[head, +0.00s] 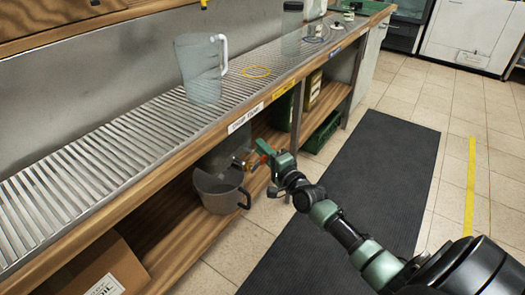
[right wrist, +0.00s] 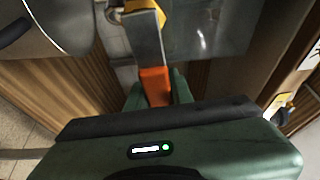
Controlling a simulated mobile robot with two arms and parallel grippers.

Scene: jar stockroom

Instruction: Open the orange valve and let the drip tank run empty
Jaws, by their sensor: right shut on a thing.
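The drip tank (head: 226,152) is a cloudy, see-through vessel under the counter, below a white label. A brass valve (head: 240,161) sits at its lower front and also shows in the right wrist view (right wrist: 143,6). My right gripper (head: 267,158) is shut on the orange valve handle (head: 263,146). In the right wrist view the orange end of the metal lever (right wrist: 154,84) lies between the green fingers. A grey-brown bucket (head: 217,196) with a dark handle stands on the lower shelf below the valve. The water level in the tank cannot be told. My left gripper is not in view.
A clear jug (head: 200,68) and a yellow ring (head: 257,71) are on the slatted counter (head: 120,140). A cardboard box (head: 103,268) is on the lower shelf at left. A dark floor mat (head: 375,170) runs alongside, with open tiled floor beyond.

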